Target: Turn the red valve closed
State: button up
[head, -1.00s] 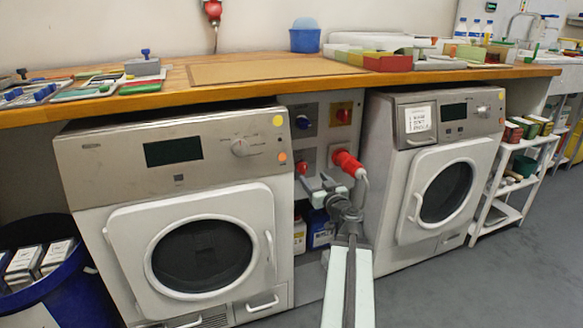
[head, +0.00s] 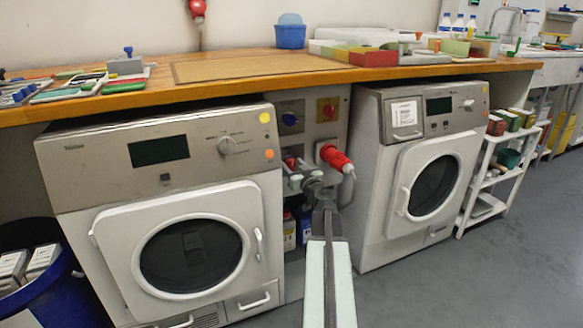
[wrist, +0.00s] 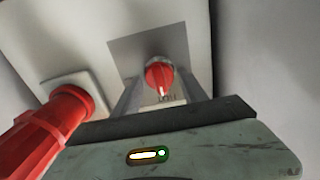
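The red valve (wrist: 158,77) is a round red knob with a white mark, on a grey square plate in the wrist view. In the head view the valve (head: 290,161) is on the panel between the two machines, partly hidden by my gripper. My gripper (wrist: 160,91) is open in the wrist view. Its two grey fingers stand apart, one to each side of the valve, with gaps between them and the knob. I cannot tell whether the fingertips reach past its front. In the head view my gripper (head: 303,176) is in front of the panel.
A red plug (head: 335,158) with a cable sticks out to the right of the valve; it is close at left in the wrist view (wrist: 55,120). A blue knob (head: 291,119) and a red-yellow switch (head: 327,110) sit above. Machines (head: 180,190) (head: 430,180) flank the panel.

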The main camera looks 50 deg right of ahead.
jog(key=shift+a, duration=0.1)
grip_shut()
jog(key=shift+m, duration=0.3)
jog(key=m, duration=0.3)
jog(key=shift+m, duration=0.4)
jog(key=m, duration=0.4)
jog(key=shift+d+m, duration=0.25)
jog(key=shift+m, duration=0.05)
jog(key=m, duration=0.4)
jog(key=shift+f, duration=0.1)
jog(key=shift+m, duration=2.5)
jog(key=shift+f, duration=0.1)
